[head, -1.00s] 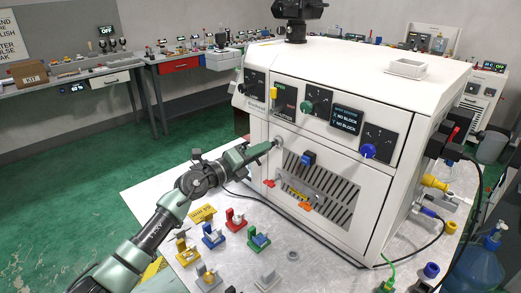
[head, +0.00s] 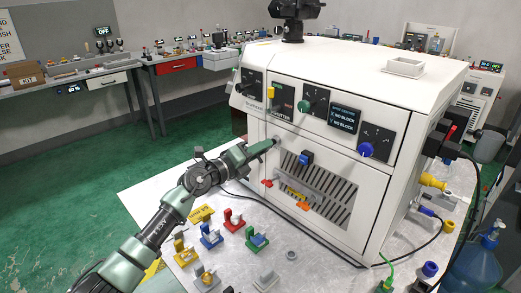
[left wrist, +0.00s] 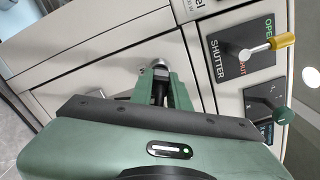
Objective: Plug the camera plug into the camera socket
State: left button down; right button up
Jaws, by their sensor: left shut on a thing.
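My left gripper (head: 268,146) is at the front panel of the white machine (head: 390,215). Its green fingers are shut on a dark plug (left wrist: 160,92), seen between them in the left wrist view. The plug's front end is at a round metal socket (left wrist: 160,66) on the panel and lines up with it. I cannot tell how deep the plug sits. The fingers hide most of the plug and part of the socket in the head view. A black cable (head: 247,197) runs below the gripper over the table. My right gripper is not in view.
The shutter lever with its yellow tip (left wrist: 283,41) is close to the gripper. Several coloured fixtures, including a red one (head: 234,219), stand on the table below the arm.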

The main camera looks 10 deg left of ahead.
pick_arm(q)
jog(key=shift+w+d, duration=0.2)
jog(key=shift+w, duration=0.05)
jog(key=c, duration=0.9)
grip_release()
jog(key=shift+p+v, duration=1.4)
jog(key=shift+v, duration=1.65)
jog(key=shift+d, duration=0.1)
